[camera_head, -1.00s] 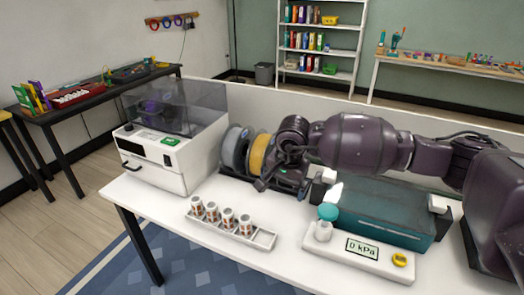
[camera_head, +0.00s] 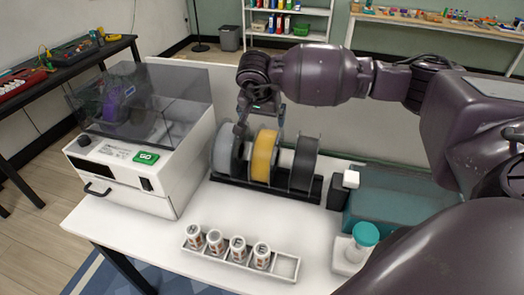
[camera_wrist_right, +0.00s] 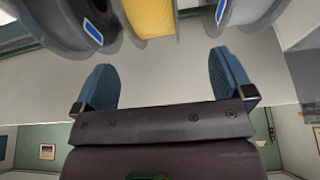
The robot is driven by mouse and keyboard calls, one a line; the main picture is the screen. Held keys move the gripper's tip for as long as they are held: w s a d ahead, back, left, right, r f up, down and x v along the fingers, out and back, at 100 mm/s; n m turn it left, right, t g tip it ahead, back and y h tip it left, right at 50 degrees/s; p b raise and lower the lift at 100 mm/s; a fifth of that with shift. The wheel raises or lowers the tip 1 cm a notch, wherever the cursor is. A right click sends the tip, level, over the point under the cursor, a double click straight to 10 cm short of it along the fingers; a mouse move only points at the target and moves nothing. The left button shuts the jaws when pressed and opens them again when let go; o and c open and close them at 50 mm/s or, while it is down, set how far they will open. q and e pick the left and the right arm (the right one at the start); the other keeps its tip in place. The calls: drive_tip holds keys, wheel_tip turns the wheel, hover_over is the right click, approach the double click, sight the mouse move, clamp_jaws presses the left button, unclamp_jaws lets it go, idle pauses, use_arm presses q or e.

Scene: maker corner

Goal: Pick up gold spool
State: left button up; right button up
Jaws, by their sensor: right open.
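The gold spool (camera_head: 264,156) stands upright in a dark rack (camera_head: 226,178) on the white table, between a grey spool (camera_head: 223,148) and a black spool (camera_head: 304,162). My right gripper (camera_head: 260,125) is at the gold spool's upper part, on its far side as seen from the head; its fingers are partly hidden there. In the right wrist view the open fingers (camera_wrist_right: 164,85) are empty, and the gold spool (camera_wrist_right: 150,15) shows beyond them at the top, between the two other spools. I see no contact. My left gripper is not in view.
A white machine with a clear lid (camera_head: 145,150) stands just left of the rack. A teal box (camera_head: 400,195) and a device with a teal-capped bottle (camera_head: 352,250) are at the right. A tray of small labelled containers (camera_head: 240,255) lies in front.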

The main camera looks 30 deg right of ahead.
sight(267, 131)
drive_tip(key=x, duration=0.6)
drive_tip(key=s+x, duration=0.1)
drive_tip(key=x, duration=0.2)
drive_tip(key=shift+w+d+f, duration=0.1)
drive_tip(key=shift+d, duration=0.1)
drive_tip(key=shift+w+d+f, duration=0.15)
drive_tip(key=shift+w+f, duration=0.05)
drive_tip(key=shift+f, duration=0.25)
drive_tip(key=shift+c, duration=0.3)
drive_tip(key=c, duration=1.7)
drive_tip(key=shift+r, duration=0.1)
clamp_jaws()
